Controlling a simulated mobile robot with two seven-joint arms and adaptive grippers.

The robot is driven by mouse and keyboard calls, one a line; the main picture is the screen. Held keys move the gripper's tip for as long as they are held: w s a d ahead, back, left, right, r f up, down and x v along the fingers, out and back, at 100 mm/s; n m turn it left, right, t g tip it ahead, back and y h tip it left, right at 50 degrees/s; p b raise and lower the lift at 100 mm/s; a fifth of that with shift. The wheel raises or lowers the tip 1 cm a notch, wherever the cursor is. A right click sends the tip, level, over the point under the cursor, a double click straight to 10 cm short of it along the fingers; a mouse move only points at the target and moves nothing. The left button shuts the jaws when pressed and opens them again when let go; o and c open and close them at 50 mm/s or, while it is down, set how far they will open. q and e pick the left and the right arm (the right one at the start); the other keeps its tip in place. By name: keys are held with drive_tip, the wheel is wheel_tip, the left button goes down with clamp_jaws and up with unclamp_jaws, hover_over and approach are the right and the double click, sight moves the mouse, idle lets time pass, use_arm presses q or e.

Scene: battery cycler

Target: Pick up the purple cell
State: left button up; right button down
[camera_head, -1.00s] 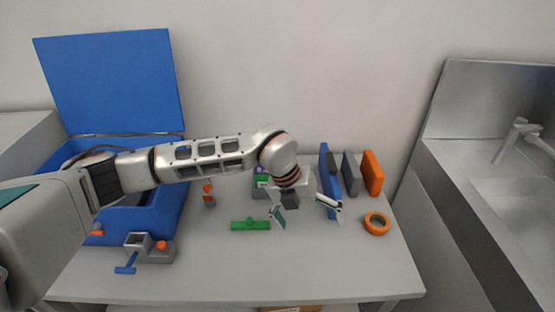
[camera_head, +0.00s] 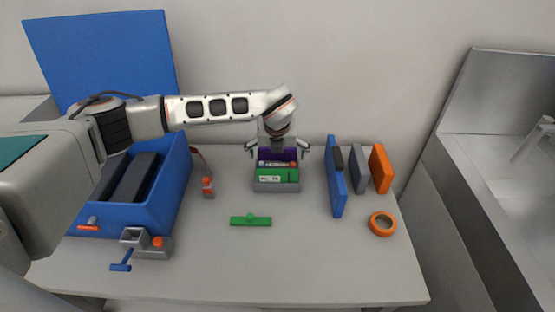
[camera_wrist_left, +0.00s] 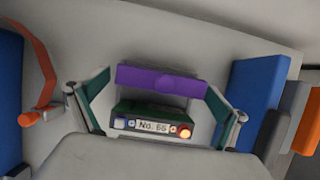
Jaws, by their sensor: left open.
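The purple cell (camera_head: 278,155) stands at the back of a small grey holder (camera_head: 277,188), behind a green part (camera_head: 280,174) with a white label. My left gripper (camera_head: 278,149) is open over the back of the holder. Its two fingers stand on either side of the purple cell, one near each end. I cannot tell whether they touch it. The cell's lower part is hidden. My right gripper is in no view.
A blue open-lidded box (camera_head: 160,205) stands left, with a small grey clamp-like fixture (camera_head: 148,246) in front. A green bar (camera_head: 250,221) lies in front of the holder. Blue (camera_head: 335,180), grey (camera_head: 359,170) and orange (camera_head: 380,168) upright plates and an orange ring (camera_head: 382,224) are right.

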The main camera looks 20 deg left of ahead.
use_arm(q)
drive_tip(key=shift+x, duration=0.85)
drive_tip(key=shift+c, duration=0.4)
drive_tip(key=shift+w+r, duration=0.1)
drive_tip(key=shift+r, duration=0.05)
drive_tip(key=c, duration=1.6)
drive_tip(key=shift+r, duration=0.1)
drive_tip(key=shift+c, duration=0.2)
